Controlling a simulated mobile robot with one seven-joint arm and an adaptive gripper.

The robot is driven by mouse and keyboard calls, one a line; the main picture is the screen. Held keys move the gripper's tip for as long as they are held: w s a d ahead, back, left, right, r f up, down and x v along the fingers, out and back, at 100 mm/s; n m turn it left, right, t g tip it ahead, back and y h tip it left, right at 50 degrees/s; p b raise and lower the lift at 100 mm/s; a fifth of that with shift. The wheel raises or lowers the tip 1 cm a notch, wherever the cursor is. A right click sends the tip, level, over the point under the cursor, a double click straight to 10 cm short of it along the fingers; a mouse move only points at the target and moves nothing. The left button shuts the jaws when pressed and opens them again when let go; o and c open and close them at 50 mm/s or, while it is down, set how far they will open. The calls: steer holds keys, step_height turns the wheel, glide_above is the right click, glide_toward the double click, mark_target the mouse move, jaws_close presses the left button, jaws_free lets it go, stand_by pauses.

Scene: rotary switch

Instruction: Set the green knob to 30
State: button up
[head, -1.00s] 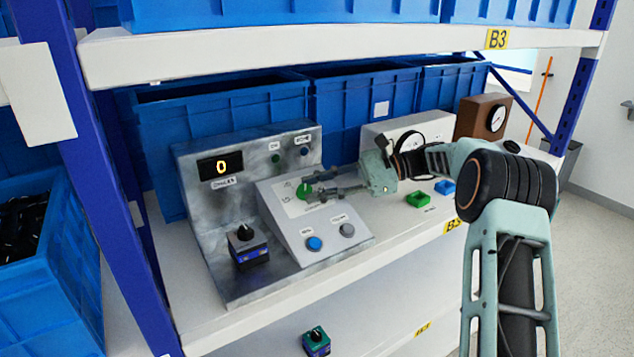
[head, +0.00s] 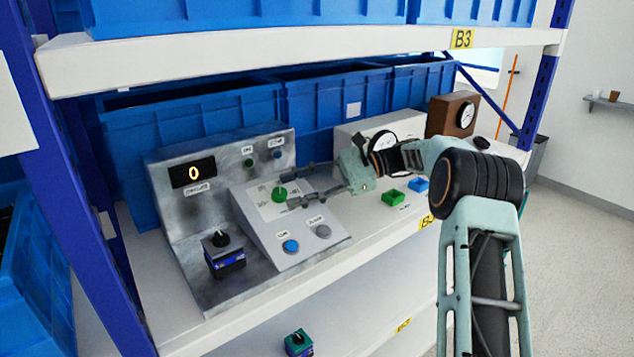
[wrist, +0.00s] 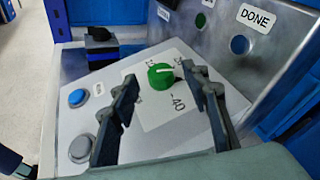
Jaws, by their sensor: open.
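The green knob (head: 279,194) sits on the sloped face of a grey metal control panel (head: 235,262). In the wrist view my gripper (wrist: 159,74) has one finger on each side of the knob, with visible gaps. I cannot tell whether the fingertips are level with it or above it. The display (head: 193,172) reads 0.
A blue button (head: 291,246) and a grey button (head: 323,231) lie below the knob. A black rotary switch (head: 222,240) is at left. A button labelled DONE (wrist: 240,45) is on the upright back. Blue bins (head: 190,140) stand behind; a shelf (head: 300,22) hangs above.

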steer(key=v, duration=1)
steer(key=shift+d, duration=0.45)
steer(key=shift+a, duration=0.1)
